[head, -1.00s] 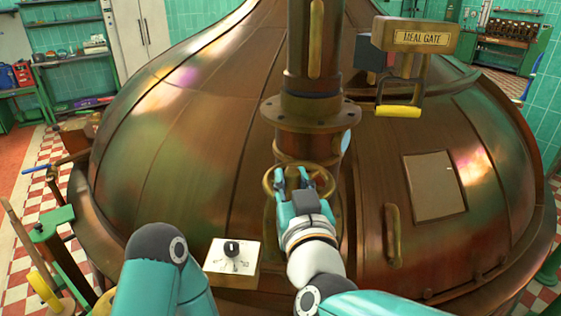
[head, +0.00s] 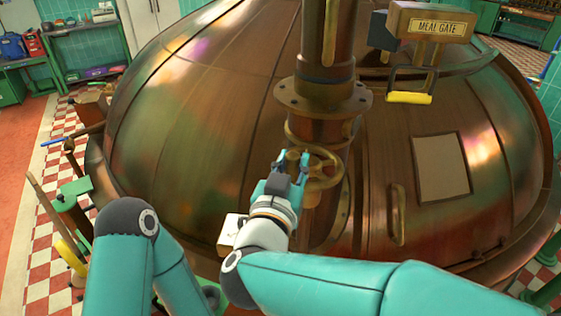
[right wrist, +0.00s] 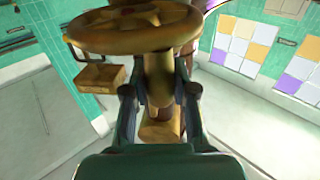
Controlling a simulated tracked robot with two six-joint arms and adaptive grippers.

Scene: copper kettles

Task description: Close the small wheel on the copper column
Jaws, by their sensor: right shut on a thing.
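The small brass wheel (head: 330,178) is on the front of the copper column (head: 325,110), below its bolted flange. My right gripper (head: 290,160) is at the wheel's left front side, shut on a part of it. In the right wrist view the wheel's rim and spokes (right wrist: 135,28) show above the gripper. The fingers of the gripper (right wrist: 158,105) stand on both sides of a brass post below the rim; the exact contact is hard to see. My left arm is bent at the lower left of the head view, and its gripper is out of sight.
The big copper kettle (head: 215,110) surrounds the column. A meal gate sign (head: 432,25) with a yellow handle (head: 409,98) is at the upper right. A brass handle (head: 398,215) is to the right.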

